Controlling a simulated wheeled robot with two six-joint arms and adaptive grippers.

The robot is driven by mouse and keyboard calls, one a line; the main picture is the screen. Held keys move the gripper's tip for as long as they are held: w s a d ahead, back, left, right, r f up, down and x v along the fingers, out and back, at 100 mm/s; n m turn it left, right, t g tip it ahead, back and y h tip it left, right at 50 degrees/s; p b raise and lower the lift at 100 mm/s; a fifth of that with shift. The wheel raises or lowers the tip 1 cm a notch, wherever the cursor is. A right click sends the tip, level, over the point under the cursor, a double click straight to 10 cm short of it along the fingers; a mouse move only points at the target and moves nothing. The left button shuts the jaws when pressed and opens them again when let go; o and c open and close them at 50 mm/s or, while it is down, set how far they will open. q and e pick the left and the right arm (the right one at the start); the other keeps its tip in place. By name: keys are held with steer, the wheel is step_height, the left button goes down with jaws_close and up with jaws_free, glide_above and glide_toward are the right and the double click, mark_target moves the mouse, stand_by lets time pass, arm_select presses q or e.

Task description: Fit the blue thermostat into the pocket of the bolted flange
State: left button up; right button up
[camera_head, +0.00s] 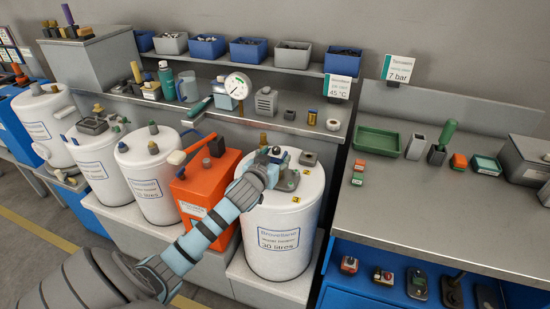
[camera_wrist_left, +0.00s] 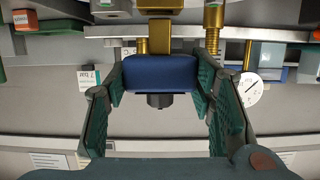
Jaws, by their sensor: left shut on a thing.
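The blue thermostat (camera_wrist_left: 160,73) shows in the left wrist view as a blue block with a dark round knob on its near side and a brass part beyond it. My left gripper (camera_wrist_left: 163,82) is shut on it, with green pads on both sides. In the head view my left gripper (camera_head: 270,157) is over the white 30-litre tank (camera_head: 279,232). The grey bolted flange (camera_head: 289,181) is on that tank's top, close beside and partly behind the gripper. Its pocket cannot be made out. My right gripper is not in view.
An orange tank (camera_head: 207,187) stands left of the white tank, with more white tanks beyond it. A small dark block (camera_head: 308,158) sits on the tank top at the back. A shelf with a gauge (camera_head: 238,85) runs behind. The workbench (camera_head: 430,220) has free room at right.

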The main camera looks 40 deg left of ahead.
arm_select(q)
steer(key=shift+f+b, duration=0.95)
steer(key=shift+f, duration=0.65)
steer(key=o, duration=1.3)
steer(key=v, duration=1.2)
steer(key=shift+r, duration=0.1)
